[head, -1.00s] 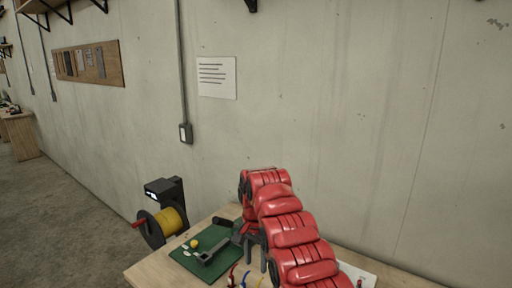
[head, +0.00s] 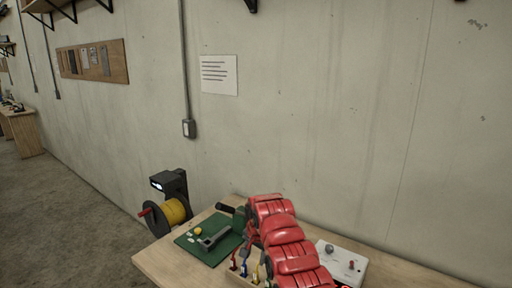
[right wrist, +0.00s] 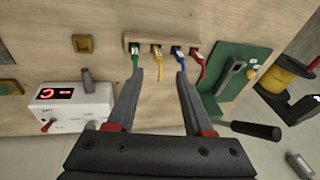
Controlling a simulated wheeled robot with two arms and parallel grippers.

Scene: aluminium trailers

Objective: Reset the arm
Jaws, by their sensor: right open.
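My red right arm reaches over the wooden workbench (head: 165,265) in the head view, partly hiding its own gripper. In the right wrist view the right gripper (right wrist: 160,73) is open, with nothing between its fingers. My left gripper is in neither view.
A green board (head: 190,247) with a grey clamp-like part (head: 213,239) lies on the bench left of the arm. A white box (head: 345,262) stands right of it. A yellow spool (head: 173,213) is at the bench's left edge. A concrete wall (head: 330,120) rises behind.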

